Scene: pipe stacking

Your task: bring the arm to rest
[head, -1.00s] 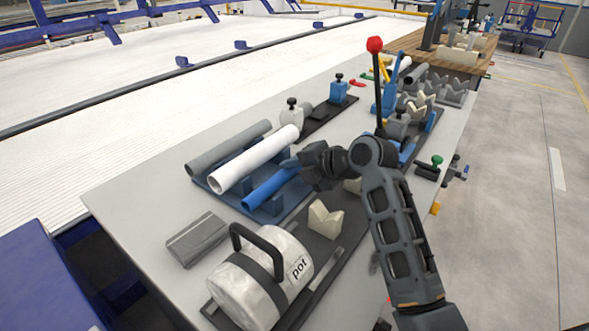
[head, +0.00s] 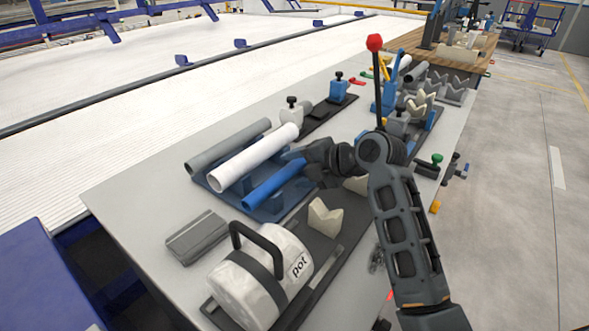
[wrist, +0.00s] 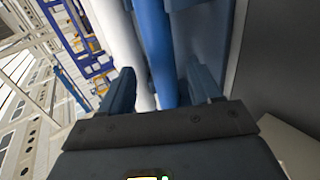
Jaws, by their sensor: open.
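My gripper (wrist: 163,88) is open, its two dark blue fingers apart in the wrist view. The blue pipe (wrist: 160,50) shows between the fingers in that view, with the white pipe (wrist: 118,35) to its left. I cannot tell how far the fingers are from the blue pipe. In the head view my gripper (head: 297,156) is at the far right end of the blue pipe (head: 272,187). The white pipe (head: 250,160) and a grey pipe (head: 228,148) lie beside it on a blue rack (head: 270,213).
A cream V-block (head: 324,217) and a grey block (head: 197,237) are close by. Clamps and more V-blocks (head: 455,92) crowd the far side. The table's left edge (head: 120,190) is bare.

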